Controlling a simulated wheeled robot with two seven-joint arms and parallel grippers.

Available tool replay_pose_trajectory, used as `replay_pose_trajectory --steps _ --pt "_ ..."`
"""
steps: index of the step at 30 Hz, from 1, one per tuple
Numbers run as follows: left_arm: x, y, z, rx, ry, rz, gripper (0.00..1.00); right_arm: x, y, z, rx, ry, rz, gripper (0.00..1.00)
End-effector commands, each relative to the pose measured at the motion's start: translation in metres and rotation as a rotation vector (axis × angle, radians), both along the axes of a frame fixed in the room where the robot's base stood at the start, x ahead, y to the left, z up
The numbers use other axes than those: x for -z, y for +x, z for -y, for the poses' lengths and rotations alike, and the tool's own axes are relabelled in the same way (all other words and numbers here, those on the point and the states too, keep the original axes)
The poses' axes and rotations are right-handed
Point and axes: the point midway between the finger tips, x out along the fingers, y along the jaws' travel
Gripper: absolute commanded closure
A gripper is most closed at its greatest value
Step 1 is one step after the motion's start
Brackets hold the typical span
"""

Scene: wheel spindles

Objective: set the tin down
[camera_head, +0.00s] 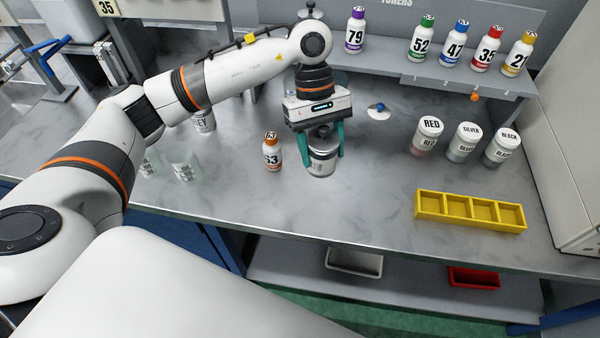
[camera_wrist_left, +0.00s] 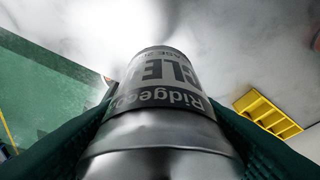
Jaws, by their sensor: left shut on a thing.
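My left gripper (camera_head: 322,148) points down over the middle of the grey counter (camera_head: 375,215). Its green fingers are shut on a metal tin (camera_head: 321,163) with a grey-and-white label. In the left wrist view the tin (camera_wrist_left: 160,110) fills the middle between the green fingers (camera_wrist_left: 165,140), and part of its lettering shows. The tin looks upright in the head view. I cannot tell whether its base touches the counter. My right gripper is not in view.
A bottle marked 63 (camera_head: 272,153) stands close left of the tin. Tins marked RED (camera_head: 426,138), SILVER (camera_head: 463,144) and BLACK (camera_head: 501,148) stand right, behind a yellow divided tray (camera_head: 470,211). Clear cups (camera_head: 184,165) stand left. Counter in front of the tin is clear.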

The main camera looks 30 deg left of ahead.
Motion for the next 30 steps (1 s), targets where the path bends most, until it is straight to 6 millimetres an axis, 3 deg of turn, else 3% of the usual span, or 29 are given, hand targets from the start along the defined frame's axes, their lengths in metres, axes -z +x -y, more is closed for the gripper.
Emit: replay_pose_trajectory --steps 6,13,19,24,30 --pt "0.007 0.032 0.009 -0.395 -0.007 0.000 0.76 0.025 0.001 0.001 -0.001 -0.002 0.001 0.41" --pt "0.005 0.058 0.010 -0.747 -0.004 0.001 0.76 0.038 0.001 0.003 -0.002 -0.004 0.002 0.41" --pt "0.012 0.065 0.009 -0.856 -0.001 -0.003 0.76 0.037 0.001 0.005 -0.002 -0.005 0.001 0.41" --pt "0.043 0.065 0.008 -0.862 0.002 -0.006 0.76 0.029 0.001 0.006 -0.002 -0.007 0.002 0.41" --pt "0.065 0.065 0.009 -0.859 -0.001 -0.002 0.76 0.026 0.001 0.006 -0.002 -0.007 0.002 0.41"
